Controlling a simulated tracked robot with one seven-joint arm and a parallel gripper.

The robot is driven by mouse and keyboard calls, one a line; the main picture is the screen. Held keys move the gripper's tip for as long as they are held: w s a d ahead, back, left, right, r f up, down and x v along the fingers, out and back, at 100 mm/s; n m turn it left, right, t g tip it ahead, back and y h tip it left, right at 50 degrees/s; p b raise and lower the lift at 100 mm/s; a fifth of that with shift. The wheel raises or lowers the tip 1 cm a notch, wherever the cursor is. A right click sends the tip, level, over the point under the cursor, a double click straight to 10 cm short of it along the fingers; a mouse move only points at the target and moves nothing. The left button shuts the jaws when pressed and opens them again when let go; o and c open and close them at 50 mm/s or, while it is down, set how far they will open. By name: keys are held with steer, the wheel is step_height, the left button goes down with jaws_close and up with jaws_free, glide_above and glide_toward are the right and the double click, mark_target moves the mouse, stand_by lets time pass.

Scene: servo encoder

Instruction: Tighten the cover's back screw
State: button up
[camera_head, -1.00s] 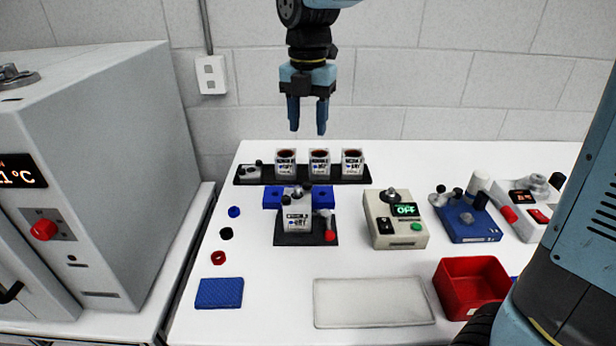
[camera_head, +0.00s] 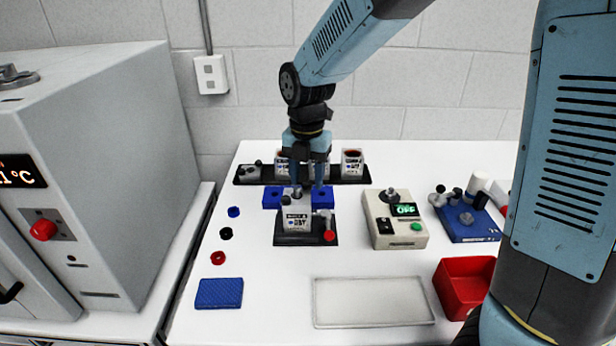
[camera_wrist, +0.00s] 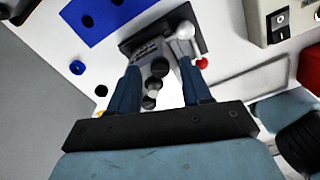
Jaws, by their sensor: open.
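The servo unit (camera_head: 297,219), a grey-white labelled box, stands on a black fixture plate (camera_head: 292,240) with a red-knobbed clamp (camera_head: 329,236) at its right. Small dark and grey screw heads (camera_head: 297,193) show at its top. My gripper (camera_head: 306,182) points down just above and behind the unit, with its fingers apart. In the wrist view my gripper (camera_wrist: 160,68) is open, and dark round screw heads (camera_wrist: 151,103) show between its fingers. I cannot tell whether a finger touches a screw. The fingers partly hide the unit's far side.
A blue block (camera_head: 272,197) lies behind the fixture. A black rack (camera_head: 248,180) with several similar units stands further back, partly hidden by my gripper. A grey tester (camera_head: 396,228) and a blue device (camera_head: 467,220) are at right. Front: clear tray (camera_head: 372,302), red bin (camera_head: 462,285).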

steer(key=shift+f, duration=0.3)
steer(key=shift+c, duration=0.3)
jaws_close()
steer(key=shift+d, duration=0.2)
steer(key=shift+a, duration=0.15)
